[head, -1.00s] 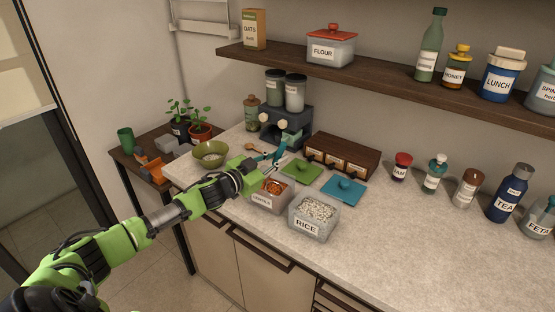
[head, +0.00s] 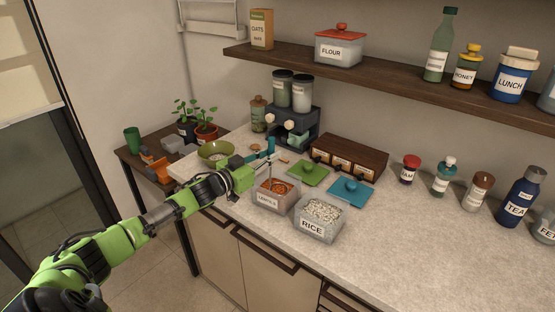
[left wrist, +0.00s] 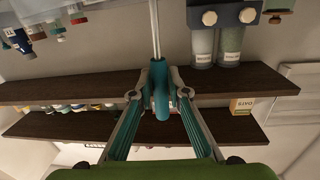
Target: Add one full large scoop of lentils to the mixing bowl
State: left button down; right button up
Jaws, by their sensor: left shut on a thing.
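My left gripper (head: 264,158) is shut on the teal handle (left wrist: 160,90) of a utensil with a thin pale shaft. In the left wrist view the shaft runs out of the top edge, so its scoop end is hidden. In the head view the teal handle (head: 271,145) stands roughly upright beyond the gripper. The lentils container (head: 275,203) is open, holds orange lentils, and sits just below and right of the gripper. My right gripper is not in view.
An open rice container (head: 320,228) stands right of the lentils. A green lid (head: 308,173) and a blue lid (head: 350,193) lie behind. A dark dispenser (head: 292,127) and a wooden drawer box (head: 348,158) stand near the wall. The counter's right front is clear.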

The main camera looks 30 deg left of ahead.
pick_arm(q)
jog(key=shift+s+a+n, duration=0.1)
jog(key=shift+a+n, duration=0.2)
jog(key=shift+a, duration=0.2)
notch_tip(320, 180, up, 13)
jog(key=p, duration=1.2)
jog(key=shift+a, duration=0.2)
